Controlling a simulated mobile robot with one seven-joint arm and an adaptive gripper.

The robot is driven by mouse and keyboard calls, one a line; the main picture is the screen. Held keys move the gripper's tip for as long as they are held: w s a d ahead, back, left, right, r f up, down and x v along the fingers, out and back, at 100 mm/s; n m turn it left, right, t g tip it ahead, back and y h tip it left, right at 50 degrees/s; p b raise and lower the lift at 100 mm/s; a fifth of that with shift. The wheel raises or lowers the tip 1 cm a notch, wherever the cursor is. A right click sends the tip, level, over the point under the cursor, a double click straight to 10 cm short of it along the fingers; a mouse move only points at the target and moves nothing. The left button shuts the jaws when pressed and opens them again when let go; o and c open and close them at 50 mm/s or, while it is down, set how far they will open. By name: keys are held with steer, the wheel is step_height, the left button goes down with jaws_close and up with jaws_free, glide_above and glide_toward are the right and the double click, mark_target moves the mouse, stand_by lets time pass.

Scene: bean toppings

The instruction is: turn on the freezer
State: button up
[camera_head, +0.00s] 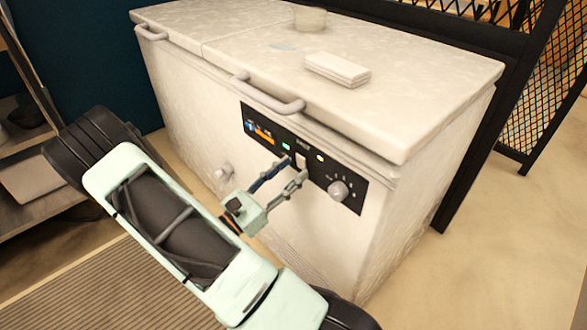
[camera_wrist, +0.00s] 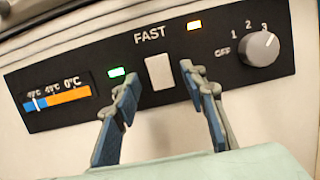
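The white chest freezer (camera_head: 230,110) stands in the head view, with a black control panel (camera_head: 258,117) on its front. The panel's round grey knob (camera_head: 339,191) also shows in the wrist view (camera_wrist: 263,48), beside the marks OFF, 1, 2 and 3. Its pointer seems to face near 3. A white FAST switch (camera_wrist: 159,72) sits between a lit green lamp (camera_wrist: 116,71) and a lit orange lamp (camera_wrist: 194,25). My gripper (camera_head: 295,167) is open and empty in front of the panel; in the wrist view its fingers (camera_wrist: 158,78) flank the switch, left of the knob. Contact cannot be told.
A stack of white slabs (camera_head: 337,69) and a small round container (camera_head: 310,18) lie on the freezer lid. Lid handles (camera_head: 267,97) stick out above the panel. A black mesh partition (camera_head: 540,80) stands behind at right. Shelves (camera_head: 30,150) stand at left. The floor at right is clear.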

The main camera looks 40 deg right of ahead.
steer(key=v, duration=1)
steer(key=shift+a, duration=0.25)
steer(key=shift+s, duration=0.15)
